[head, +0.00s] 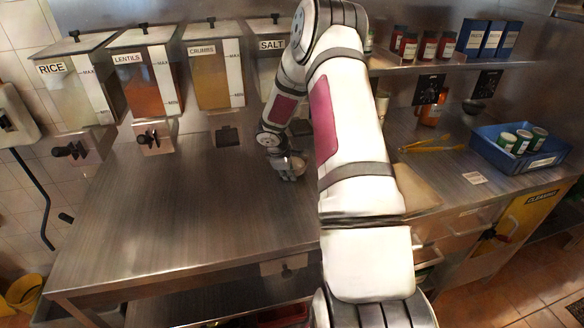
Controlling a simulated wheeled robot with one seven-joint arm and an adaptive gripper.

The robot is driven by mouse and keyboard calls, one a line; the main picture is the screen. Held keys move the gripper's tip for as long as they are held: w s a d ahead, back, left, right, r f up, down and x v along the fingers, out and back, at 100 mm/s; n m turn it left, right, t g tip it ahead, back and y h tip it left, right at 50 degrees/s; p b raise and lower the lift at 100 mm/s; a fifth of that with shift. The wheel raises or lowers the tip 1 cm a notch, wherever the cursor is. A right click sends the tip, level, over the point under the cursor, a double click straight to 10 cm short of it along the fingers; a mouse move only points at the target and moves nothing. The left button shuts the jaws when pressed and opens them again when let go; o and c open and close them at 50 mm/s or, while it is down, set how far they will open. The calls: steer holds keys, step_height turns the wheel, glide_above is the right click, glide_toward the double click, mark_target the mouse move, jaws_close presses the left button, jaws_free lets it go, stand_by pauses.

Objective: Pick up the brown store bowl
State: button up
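My gripper (290,175) is low over the back right part of the steel table (180,220), pointing down, below the dispenser labelled SALT. It is small in the head view, and my own arm hides the area to its right. A brownish rounded shape shows at the gripper, but I cannot tell whether it is a bowl or part of the gripper. I cannot make out whether the fingers are open or shut.
Dispensers labelled RICE (88,95), LENTILS (142,85), CRUMBS (210,85) and SALT (268,65) line the wall behind the table. Yellow tongs (432,145) and a blue crate (500,155) with cans are on the right counter. The table's left and middle are clear.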

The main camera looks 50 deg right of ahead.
jaws_close()
steer(key=shift+r, duration=0.1)
